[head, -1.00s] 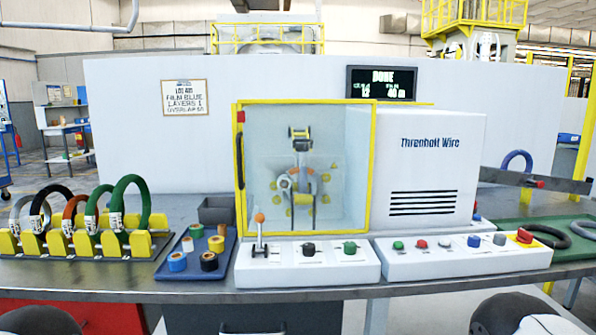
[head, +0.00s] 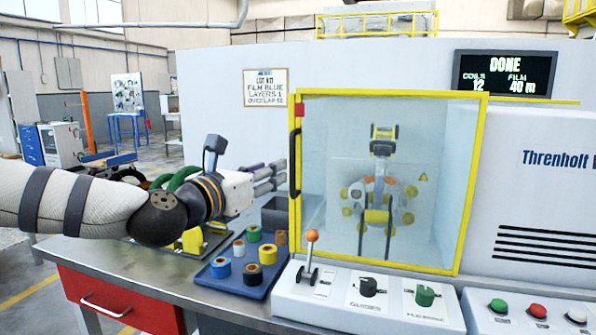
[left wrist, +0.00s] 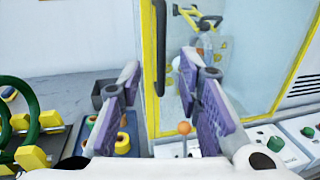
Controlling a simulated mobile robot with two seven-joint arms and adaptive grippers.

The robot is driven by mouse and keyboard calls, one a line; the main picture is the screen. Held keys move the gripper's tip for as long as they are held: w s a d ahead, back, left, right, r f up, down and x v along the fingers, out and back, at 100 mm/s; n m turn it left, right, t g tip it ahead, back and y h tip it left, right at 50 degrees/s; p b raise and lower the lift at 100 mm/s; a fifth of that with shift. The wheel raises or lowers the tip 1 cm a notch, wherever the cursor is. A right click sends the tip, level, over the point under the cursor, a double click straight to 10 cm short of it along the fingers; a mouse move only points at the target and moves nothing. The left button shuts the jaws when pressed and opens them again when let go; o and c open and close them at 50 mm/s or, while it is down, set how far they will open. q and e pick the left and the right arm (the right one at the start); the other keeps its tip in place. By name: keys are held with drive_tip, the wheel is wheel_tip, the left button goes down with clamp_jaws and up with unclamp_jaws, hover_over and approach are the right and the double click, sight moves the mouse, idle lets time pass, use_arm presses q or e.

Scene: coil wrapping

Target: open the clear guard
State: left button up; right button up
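The clear guard (head: 385,260) is a see-through panel in a yellow frame and stands shut on the machine's front. Its black upright handle (head: 295,163) is on the left side of the frame. The handle also shows in the left wrist view (left wrist: 175,63), seen between the fingers. My left gripper (head: 281,177) reaches in from the left, just left of the handle. In the left wrist view its two purple-padded fingers (left wrist: 165,100) are apart with nothing between them. I cannot tell the exact gap to the handle. My right gripper is in neither view.
A lever with an orange knob (head: 312,236) stands below the guard, beside control knobs (head: 368,286). A blue tray (head: 228,286) of tape rolls lies below my gripper. A grey bin (head: 276,213) and a rack of coils (left wrist: 22,140) stand nearby.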

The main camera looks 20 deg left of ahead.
sight(291, 164)
use_arm(q)
drive_tip(key=x, duration=0.9)
drive_tip(key=shift+w+d+f+b, duration=0.15)
drive_tip(key=shift+w+f+b, duration=0.2)
drive_tip(key=shift+b, duration=0.05)
drive_tip(key=shift+c, duration=0.6)
clamp_jaws()
